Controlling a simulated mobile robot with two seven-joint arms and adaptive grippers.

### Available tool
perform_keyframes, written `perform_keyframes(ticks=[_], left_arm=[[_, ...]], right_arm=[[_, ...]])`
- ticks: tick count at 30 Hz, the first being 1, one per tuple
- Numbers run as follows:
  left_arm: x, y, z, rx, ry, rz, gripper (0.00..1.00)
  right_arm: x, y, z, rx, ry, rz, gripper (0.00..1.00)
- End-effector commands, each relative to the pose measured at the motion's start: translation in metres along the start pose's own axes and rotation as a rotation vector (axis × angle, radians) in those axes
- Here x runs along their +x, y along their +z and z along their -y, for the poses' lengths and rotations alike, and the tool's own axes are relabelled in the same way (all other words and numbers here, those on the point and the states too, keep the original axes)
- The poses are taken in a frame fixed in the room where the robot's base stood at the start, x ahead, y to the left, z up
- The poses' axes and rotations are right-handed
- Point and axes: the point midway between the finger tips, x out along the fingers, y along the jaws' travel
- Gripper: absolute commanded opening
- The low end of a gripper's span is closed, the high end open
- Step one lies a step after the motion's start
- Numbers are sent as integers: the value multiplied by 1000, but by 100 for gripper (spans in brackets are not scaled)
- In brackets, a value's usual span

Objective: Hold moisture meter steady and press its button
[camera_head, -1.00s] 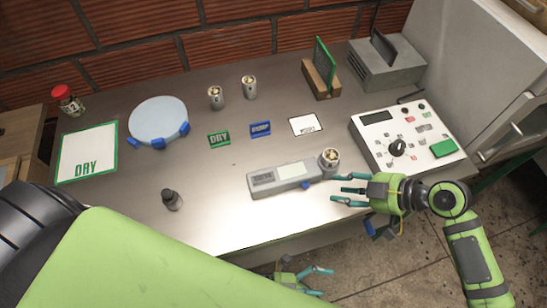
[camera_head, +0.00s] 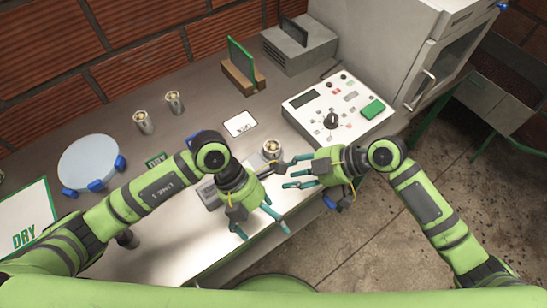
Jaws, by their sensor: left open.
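The moisture meter (camera_head: 209,194) is a grey handheld body lying on the table. Its screen, button and most of its body are hidden behind my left gripper. A small metal cup (camera_head: 272,148) stands at its right end. My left gripper (camera_head: 263,228) is open and empty. It appears over the meter's front side, with its fingers pointing down and right. My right gripper (camera_head: 287,173) has its fingers spread and pointing left at the meter's right end. I cannot tell whether they touch it. Nothing shows held in it.
A control panel (camera_head: 313,108) with a knob and green button stands behind my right gripper. Bare floor is at right.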

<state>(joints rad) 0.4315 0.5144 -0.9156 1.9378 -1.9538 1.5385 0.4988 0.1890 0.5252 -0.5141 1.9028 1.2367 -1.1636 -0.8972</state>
Motion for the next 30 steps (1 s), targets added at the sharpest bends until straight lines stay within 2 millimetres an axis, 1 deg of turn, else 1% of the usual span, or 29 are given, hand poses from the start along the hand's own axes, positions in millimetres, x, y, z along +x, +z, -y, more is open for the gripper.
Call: perform_keyframes(ticks=[1,3,6,9,12,14,17,24,30], left_arm=[[-24,11,-17,55,76,37,100],[-49,21,-40,141,191,53,100],[-79,28,-69,250,353,26,100],[-100,30,-90,320,473,-17,100],[-113,31,-102,357,540,-47,100],[-116,31,-106,368,561,-58,100],[-111,31,-112,374,570,-67,100],[-81,32,-130,372,567,-67,100],[-63,33,-141,373,568,-65,100]], right_arm=[[0,0,0,0,0,0,39],[0,0,0,0,0,0,39],[0,0,0,0,0,0,39],[0,0,0,0,0,0,39],[0,0,0,0,0,0,39],[0,0,0,0,0,0,39],[0,0,0,0,0,0,39],[0,0,0,0,0,0,39],[0,0,0,0,0,0,39]])
